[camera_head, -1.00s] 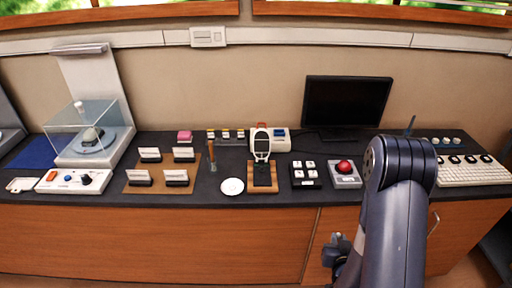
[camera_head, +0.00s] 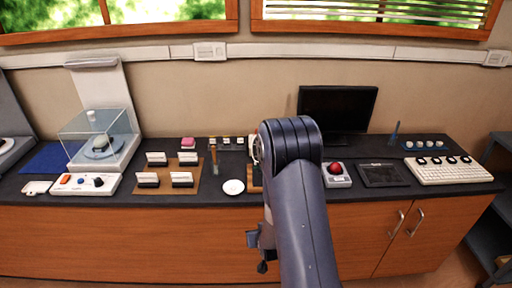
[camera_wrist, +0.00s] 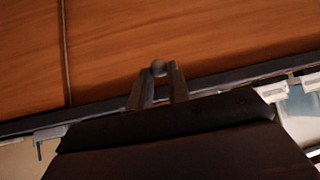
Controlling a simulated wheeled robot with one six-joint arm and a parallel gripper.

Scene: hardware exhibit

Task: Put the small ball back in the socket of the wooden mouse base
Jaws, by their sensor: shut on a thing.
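A small greyish ball (camera_wrist: 158,69) sits between the fingertips of my gripper (camera_wrist: 160,74) in the wrist view. The fingers are shut on it, in front of the wooden cabinet face. In the head view my gripper (camera_head: 260,250) shows low beside my arm, in front of the cabinet and below the counter top; the ball cannot be made out there. I cannot clearly pick out the wooden mouse base or its socket. A wooden stand (camera_head: 255,187) on the counter is mostly hidden behind my arm, and I cannot tell if it is the base.
The dark counter (camera_head: 330,195) holds a white dish (camera_head: 233,187), sign cards on a brown board (camera_head: 150,190), a red-ball device (camera_head: 337,180), a black tablet (camera_head: 383,175), a keyboard (camera_head: 450,172) and a monitor (camera_head: 338,110). A glass case (camera_head: 95,135) stands left. A grey shelf (camera_head: 490,225) stands right.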

